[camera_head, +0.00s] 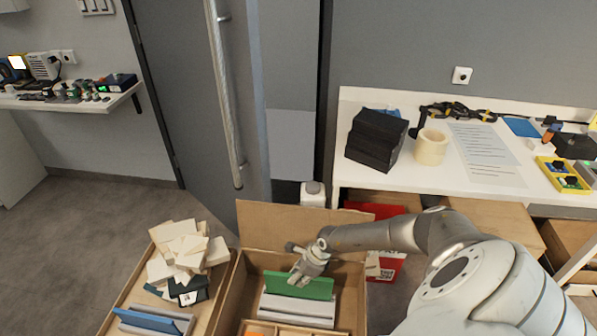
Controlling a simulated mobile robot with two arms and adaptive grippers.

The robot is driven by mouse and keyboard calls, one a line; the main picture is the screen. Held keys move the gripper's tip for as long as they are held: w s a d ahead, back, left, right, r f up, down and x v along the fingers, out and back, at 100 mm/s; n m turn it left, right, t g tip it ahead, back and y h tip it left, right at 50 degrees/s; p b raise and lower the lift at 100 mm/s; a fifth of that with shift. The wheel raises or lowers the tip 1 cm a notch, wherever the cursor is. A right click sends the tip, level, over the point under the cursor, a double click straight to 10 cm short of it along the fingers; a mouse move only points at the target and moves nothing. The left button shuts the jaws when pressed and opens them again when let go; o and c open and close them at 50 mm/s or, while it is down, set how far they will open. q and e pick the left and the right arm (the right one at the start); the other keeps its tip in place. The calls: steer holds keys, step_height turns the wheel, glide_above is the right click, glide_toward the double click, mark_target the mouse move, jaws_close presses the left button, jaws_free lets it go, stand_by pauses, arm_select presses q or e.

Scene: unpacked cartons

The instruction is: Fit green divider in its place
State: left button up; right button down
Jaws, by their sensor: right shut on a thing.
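The green divider (288,286) is a flat upright panel in the open carton (230,302). It stands at or just above a light grey slotted block (296,308); I cannot tell whether its lower edge sits in the slot. The fingertips partly cover the panel. My left gripper is not in view.
Left of the carton, another box holds a pile of pale blocks (180,250) and a blue divider (150,320) in a grey holder. Orange pieces lie in compartments at the carton's front. A white bench (430,180) with black boxes (375,138) and a tape roll (431,147) stands behind.

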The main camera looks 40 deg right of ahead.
steer(key=shift+f, duration=0.35)
steer(key=shift+f+b, duration=1.15)
steer(key=shift+b, duration=0.05)
steer(key=c, duration=1.4)
jaws_free()
steer(key=shift+o, duration=0.2)
steer(key=shift+d+r, duration=0.1)
steer(key=shift+r, duration=0.05)
steer(key=v, duration=1.1)
steer(key=shift+s+r, duration=0.15)
steer(key=shift+r, duration=0.15)
